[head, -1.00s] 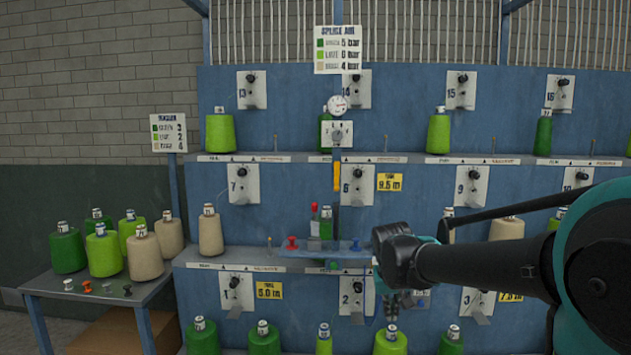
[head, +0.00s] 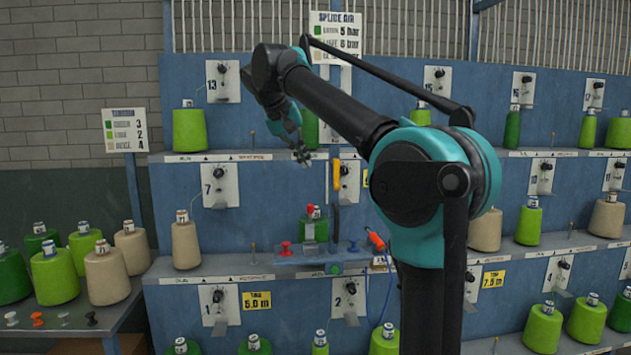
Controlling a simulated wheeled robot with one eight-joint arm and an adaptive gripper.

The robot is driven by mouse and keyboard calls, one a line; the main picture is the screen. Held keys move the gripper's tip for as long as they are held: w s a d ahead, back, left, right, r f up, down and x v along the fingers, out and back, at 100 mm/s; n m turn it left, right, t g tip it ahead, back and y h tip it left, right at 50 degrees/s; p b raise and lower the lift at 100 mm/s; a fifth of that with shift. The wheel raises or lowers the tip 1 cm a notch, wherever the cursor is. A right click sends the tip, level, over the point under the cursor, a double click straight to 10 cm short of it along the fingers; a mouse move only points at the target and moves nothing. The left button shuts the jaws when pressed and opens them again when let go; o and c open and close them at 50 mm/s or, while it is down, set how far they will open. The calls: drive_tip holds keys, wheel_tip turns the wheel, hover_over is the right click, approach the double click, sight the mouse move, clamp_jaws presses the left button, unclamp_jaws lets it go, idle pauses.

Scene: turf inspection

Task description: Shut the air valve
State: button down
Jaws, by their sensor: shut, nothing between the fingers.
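A yellow lever (head: 336,176), which looks like the air valve's handle, hangs vertically on the blue rack near position 6. A dark strip continues below it. The regulator plate and gauge above it are hidden behind my arm. My gripper (head: 302,157) is shut and empty, pointing down, up and to the left of the lever. It appears apart from the lever, though its depth is hard to tell. The Splice Air sign (head: 335,38) is partly covered by my arm.
Below the lever a small blue shelf (head: 320,262) holds a red knob (head: 286,248) and a red-topped device (head: 312,228). An orange tool (head: 376,241) with a blue hose is at its right. Yarn cones (head: 189,128) stand along the ledges and on the left table.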

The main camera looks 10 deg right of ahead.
sight(337, 176)
drive_tip(key=shift+w+a+r, duration=0.1)
drive_tip(key=shift+a+r, duration=0.4)
drive_tip(key=shift+r, duration=0.3)
drive_tip(key=w+d+f, duration=0.3)
drive_tip(key=d+f, duration=0.5)
drive_tip(key=f, duration=0.1)
drive_tip(key=shift+w+d, duration=0.2)
drive_tip(key=shift+w, duration=0.1)
